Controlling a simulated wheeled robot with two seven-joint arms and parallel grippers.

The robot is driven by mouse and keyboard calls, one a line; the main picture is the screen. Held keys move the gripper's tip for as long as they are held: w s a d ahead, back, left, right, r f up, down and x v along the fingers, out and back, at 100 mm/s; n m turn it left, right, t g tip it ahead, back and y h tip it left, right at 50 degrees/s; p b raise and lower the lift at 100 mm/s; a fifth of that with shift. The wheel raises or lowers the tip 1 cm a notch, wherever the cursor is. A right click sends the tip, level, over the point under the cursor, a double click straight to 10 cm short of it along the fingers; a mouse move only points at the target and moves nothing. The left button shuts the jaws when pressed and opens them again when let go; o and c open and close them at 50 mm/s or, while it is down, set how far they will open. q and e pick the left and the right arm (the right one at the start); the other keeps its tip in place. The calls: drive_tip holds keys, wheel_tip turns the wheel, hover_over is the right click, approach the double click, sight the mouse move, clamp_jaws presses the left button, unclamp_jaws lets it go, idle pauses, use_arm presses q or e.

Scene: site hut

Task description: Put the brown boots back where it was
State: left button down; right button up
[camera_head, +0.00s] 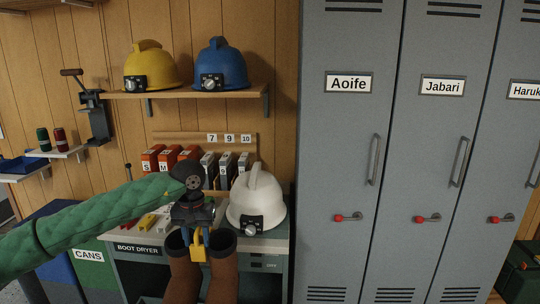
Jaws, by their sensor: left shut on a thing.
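The pair of brown boots (222,274) is upright at the bottom centre, with dark open tops and the lower parts cut off by the picture edge. A yellow clip-like piece (199,247) sits between the two boot tops. My left gripper (194,222) is right above them, shut on the boots at this yellow piece. The boots are in front of the bench labelled BOOT DRYER (138,248). I cannot tell whether they touch anything below. My right gripper is not in view.
A white helmet (257,196) with a lamp stands on the bench, right of my gripper. Several red and grey boxes (226,168) stand behind. Yellow (152,68) and blue (217,66) helmets are on the shelf above. Grey lockers (342,130) fill the right. A CANS bin (90,270) is lower left.

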use_arm(q)
approach(201, 273)
drive_tip(key=s+f, duration=0.1)
drive_tip(key=f, duration=0.1)
drive_tip(key=s+d+f, duration=0.1)
drive_tip(key=s+f, duration=0.2)
drive_tip(key=shift+s+d+f, duration=0.1)
drive_tip(key=shift+d+f, duration=0.15)
drive_tip(key=shift+f, duration=0.1)
